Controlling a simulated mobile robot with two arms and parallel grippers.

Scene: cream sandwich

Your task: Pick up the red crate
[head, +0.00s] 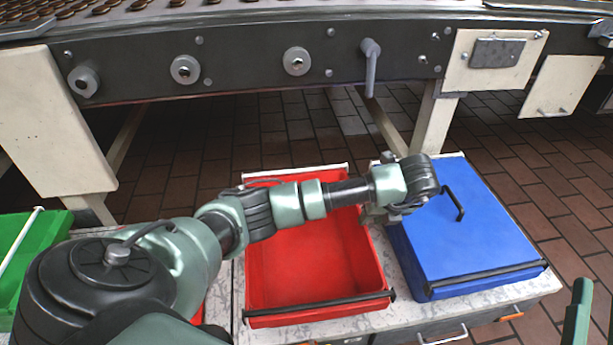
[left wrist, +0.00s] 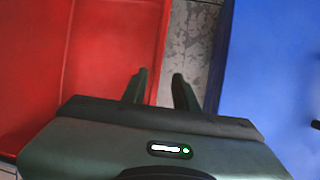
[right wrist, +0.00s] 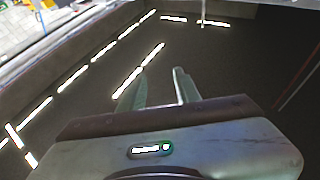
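The red crate (head: 316,262) is open-topped and looks empty inside. It sits on a pale speckled worktop, with a light handle bar on its far rim and a dark one on its near rim. My left arm reaches across it. My left gripper (head: 376,213) is at its right wall. In the left wrist view the open fingers (left wrist: 160,88) straddle the right edge of the red crate (left wrist: 110,60) in the picture; I cannot tell how far above the rim they are. My right gripper (right wrist: 160,88) is open and empty, over a dark surface.
A green crate (head: 40,240) is at the far left. A conveyor (head: 250,65) runs across the back. Brick-tiled floor lies behind and to the right.

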